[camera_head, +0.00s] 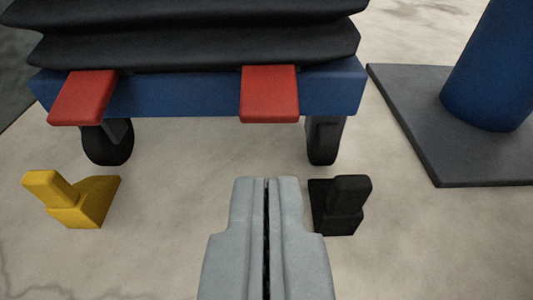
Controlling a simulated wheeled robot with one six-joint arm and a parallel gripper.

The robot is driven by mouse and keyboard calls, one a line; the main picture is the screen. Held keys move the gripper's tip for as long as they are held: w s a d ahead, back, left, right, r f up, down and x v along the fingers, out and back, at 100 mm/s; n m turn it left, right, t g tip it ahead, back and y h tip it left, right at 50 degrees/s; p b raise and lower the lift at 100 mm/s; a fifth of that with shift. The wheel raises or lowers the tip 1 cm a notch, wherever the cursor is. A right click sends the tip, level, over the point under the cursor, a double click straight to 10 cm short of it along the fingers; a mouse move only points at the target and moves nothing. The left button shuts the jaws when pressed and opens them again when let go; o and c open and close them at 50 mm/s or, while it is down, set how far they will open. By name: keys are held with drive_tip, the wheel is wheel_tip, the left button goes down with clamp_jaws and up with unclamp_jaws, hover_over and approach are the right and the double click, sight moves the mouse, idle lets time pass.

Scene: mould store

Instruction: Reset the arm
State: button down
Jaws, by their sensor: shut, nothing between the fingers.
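My gripper (266,182) shows at the bottom middle of the head camera view. Its two grey fingers lie side by side with only a thin dark line between them. It is shut and holds nothing. It points toward a blue cart base (185,92) on wheels and appears apart from it. The rest of my arm is out of view.
Two red pedals (84,97) (269,94) stick out from the cart under black bellows (190,45). A yellow wedge-shaped block (85,203) stands left, a black one (342,203) right of my gripper. A blue column (490,75) rises from a dark plate (425,125) at right.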

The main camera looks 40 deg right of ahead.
drive_tip(key=w+a+r+y, duration=0.15)
drive_tip(key=w+r, duration=0.35)
drive_tip(key=r, duration=0.7)
drive_tip(key=w+a+r+y, duration=0.15)
drive_tip(key=w+r, duration=0.45)
drive_tip(key=r, duration=0.6)
wheel_tip(320, 180, up, 30)
drive_tip(key=s+d+n+t+y, duration=0.1)
drive_tip(key=s+d+t+y, duration=0.1)
drive_tip(key=t+y, duration=0.15)
drive_tip(key=s+d+r+n+y, duration=0.1)
drive_tip(key=s+d+r+n, duration=0.1)
drive_tip(key=s+r, duration=0.8)
drive_tip(key=s+d+r+n+y, duration=0.15)
drive_tip(key=s+r, duration=0.45)
drive_tip(key=r, duration=0.7)
drive_tip(key=s+d+r+n+t, duration=0.1)
drive_tip(key=s+r, duration=0.4)
drive_tip(key=s, duration=0.7)
drive_tip(key=s+d+r+n, duration=0.1)
drive_tip(key=s+d+r, duration=0.2)
drive_tip(key=s, duration=0.9)
wheel_tip(320, 180, up, 3)
drive_tip(key=shift+d+n+t, duration=0.2)
drive_tip(key=shift+n+t, duration=0.15)
